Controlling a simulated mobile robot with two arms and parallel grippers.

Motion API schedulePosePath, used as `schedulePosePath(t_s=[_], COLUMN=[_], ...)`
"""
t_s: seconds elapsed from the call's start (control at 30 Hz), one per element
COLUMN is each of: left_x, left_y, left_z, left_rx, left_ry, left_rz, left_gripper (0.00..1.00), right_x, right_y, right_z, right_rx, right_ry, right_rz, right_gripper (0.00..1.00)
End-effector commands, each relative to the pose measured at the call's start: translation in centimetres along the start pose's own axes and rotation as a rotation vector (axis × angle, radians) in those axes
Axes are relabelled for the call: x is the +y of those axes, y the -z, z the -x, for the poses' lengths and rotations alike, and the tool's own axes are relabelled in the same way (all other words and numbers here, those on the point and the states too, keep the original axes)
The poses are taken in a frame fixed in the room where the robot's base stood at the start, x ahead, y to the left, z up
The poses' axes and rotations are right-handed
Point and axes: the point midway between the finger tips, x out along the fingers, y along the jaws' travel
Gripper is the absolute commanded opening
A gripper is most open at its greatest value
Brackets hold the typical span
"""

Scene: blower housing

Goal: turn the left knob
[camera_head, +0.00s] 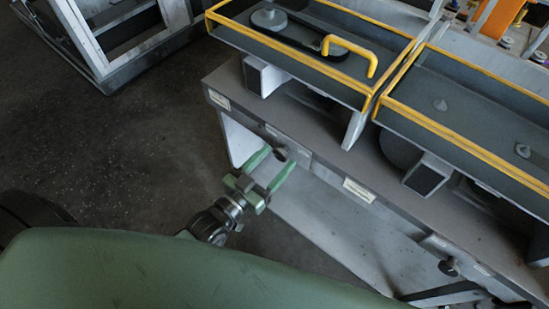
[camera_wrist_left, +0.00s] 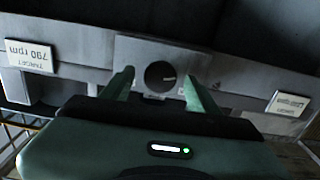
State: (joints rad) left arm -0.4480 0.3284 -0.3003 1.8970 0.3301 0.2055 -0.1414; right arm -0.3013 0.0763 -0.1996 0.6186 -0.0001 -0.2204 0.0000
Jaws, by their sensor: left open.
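The left knob (camera_head: 281,154) is a small dark round knob on the front panel of the grey housing. In the left wrist view the knob (camera_wrist_left: 160,75) faces me, with a short light mark pointing toward the right. My left gripper (camera_head: 270,160) is open, its two green fingers pointing at the panel. In the left wrist view the left gripper (camera_wrist_left: 158,82) has one finger on each side of the knob, with clear gaps. I cannot tell whether the fingertips reach past the knob's face. My right gripper is not in view.
A second dark knob (camera_head: 449,267) sits further right on the same front. A label reading 790 rpm target (camera_wrist_left: 31,57) shows left in the wrist view. Yellow-edged covers (camera_head: 375,90) stand on top of the housing. Dark floor (camera_head: 130,150) lies open at left.

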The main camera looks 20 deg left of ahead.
Motion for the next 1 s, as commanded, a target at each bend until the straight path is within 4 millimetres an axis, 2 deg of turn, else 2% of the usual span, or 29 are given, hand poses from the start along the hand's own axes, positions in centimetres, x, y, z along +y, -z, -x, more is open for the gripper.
schedulePosePath(t_s=[0.27,0.4,0.47,0.5,0.73,1.0], left_x=[0.0,0.0,0.0,0.0,-0.1,0.0], left_y=[-0.1,-0.1,-0.1,-0.1,0.3,-0.1], left_z=[-0.2,-0.2,-0.2,-0.2,-0.2,-0.2], left_rx=[-0.001,-0.001,-0.001,-0.001,-0.002,-0.001], left_ry=[0.0,0.0,0.0,0.0,0.001,0.001], left_rz=[0.0,-0.001,-0.001,-0.001,0.133,0.193], left_gripper=[0.6,0.21,0.05,0.0,0.0,0.0], right_x=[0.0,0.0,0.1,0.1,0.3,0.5], right_y=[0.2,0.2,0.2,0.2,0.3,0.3], right_z=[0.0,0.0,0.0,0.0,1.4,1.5], right_rx=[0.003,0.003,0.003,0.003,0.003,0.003], right_ry=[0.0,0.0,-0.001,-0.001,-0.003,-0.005], right_rz=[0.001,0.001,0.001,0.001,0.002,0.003], right_gripper=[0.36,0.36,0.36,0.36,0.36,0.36])
